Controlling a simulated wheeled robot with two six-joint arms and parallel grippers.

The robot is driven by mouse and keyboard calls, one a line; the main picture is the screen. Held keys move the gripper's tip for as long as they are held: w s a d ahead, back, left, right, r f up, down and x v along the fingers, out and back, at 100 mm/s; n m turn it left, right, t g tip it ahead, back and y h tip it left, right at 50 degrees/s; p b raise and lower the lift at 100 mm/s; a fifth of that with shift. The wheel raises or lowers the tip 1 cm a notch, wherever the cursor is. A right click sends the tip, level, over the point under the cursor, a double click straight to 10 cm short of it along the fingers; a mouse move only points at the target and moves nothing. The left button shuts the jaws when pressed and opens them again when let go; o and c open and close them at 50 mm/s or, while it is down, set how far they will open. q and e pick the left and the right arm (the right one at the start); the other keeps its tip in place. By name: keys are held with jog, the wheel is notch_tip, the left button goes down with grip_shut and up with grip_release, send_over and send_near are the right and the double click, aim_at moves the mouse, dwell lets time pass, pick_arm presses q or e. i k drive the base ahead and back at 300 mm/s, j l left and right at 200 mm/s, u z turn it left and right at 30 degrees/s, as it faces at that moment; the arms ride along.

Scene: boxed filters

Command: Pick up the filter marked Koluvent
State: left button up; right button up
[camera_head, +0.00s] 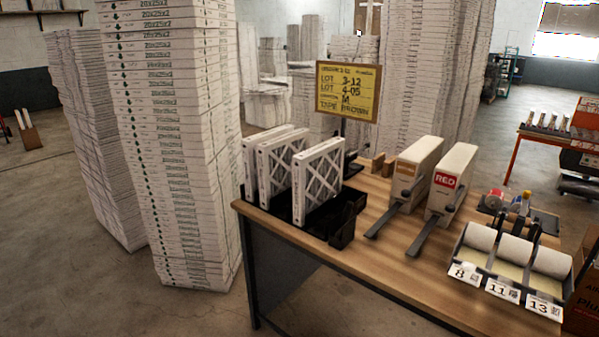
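Three white boxed filters stand upright side by side in a black rack (343,226) at the left end of the wooden table. They are the left filter (250,165), the middle filter (265,172) and the right filter (320,177). Each has a crossed lattice face and a narrow edge with small print. The print is too small to read, so I cannot tell which one is marked Koluvent. Neither of my grippers shows in the head view.
The table (400,262) also holds a yellow sign (348,91), two dispensers, one labelled RED (452,184), and a label roll holder (510,255) with cards 8, 11 and 13. Tall filter stacks (175,150) stand close on the left. Bare table lies in front of the dispensers.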

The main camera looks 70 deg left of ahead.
aim_at(275, 156)
jog(key=j+u, duration=0.2)
jog(key=u, duration=0.2)
jog(key=j+u, duration=0.15)
jog(key=u, duration=0.25)
jog(key=j+u, duration=0.15)
jog(key=j, duration=0.25)
jog(key=i+j+u, duration=0.15)
jog(key=j, duration=0.3)
jog(key=j+u, duration=0.15)
jog(key=j, duration=0.25)
jog(key=i+j+u, duration=0.15)
jog(key=j, duration=0.25)
jog(key=i+j, duration=0.1)
jog(key=j, duration=0.3)
jog(key=i+j, duration=0.1)
jog(key=j, duration=0.25)
jog(key=i+j, duration=0.15)
jog(key=j, duration=0.25)
